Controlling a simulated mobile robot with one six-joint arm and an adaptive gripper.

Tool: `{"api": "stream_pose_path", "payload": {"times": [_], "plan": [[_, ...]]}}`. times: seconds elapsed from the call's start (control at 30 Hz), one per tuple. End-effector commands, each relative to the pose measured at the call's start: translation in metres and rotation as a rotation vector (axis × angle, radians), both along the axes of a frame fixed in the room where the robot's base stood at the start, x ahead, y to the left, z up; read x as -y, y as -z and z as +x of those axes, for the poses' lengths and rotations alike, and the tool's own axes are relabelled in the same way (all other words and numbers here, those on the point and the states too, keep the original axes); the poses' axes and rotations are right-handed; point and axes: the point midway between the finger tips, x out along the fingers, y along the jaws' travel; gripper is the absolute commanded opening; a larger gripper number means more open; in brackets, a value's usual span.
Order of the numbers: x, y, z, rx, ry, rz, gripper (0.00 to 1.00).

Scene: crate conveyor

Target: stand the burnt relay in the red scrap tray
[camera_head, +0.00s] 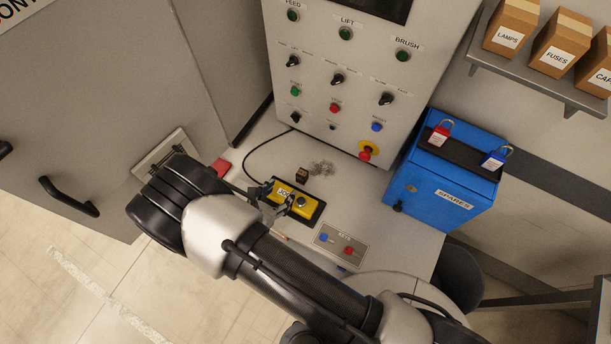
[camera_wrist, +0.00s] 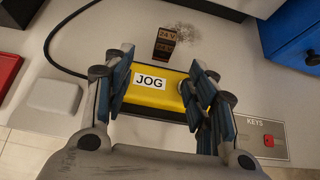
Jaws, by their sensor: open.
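The burnt relay (camera_head: 302,174) is a small dark block standing on the bench beside a sooty smudge. In the wrist view the relay (camera_wrist: 164,45) shows a "24 V" label and stands beyond the yellow JOG box. The red scrap tray (camera_head: 221,167) is at the left of the bench, partly hidden by my arm. In the wrist view the tray (camera_wrist: 9,70) is cut off by the left edge. My gripper (camera_wrist: 160,70) is open and empty, its fingers either side of the JOG box in the picture; contact cannot be told. It also shows in the head view (camera_head: 275,201).
The JOG box (camera_head: 302,202) lies on a dark pad, with a black cable looping behind. A control panel (camera_head: 325,70) rises behind the relay. A KEYS plate (camera_head: 342,245) and a blue SPARES box (camera_head: 447,180) are at right. A pale square block (camera_wrist: 50,98) sits near the tray.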

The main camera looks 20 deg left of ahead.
Motion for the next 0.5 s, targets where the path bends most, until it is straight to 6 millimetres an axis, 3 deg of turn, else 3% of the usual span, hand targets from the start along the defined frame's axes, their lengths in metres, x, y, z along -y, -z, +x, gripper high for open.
{"api": "stream_pose_path", "payload": {"times": [0.3, 0.5], "plan": [[0.008, 0.041, 0.058, 0.0, 0.008, -0.001, 0.52], [0.008, 0.053, 0.077, 0.0, 0.005, 0.0, 0.52]]}}
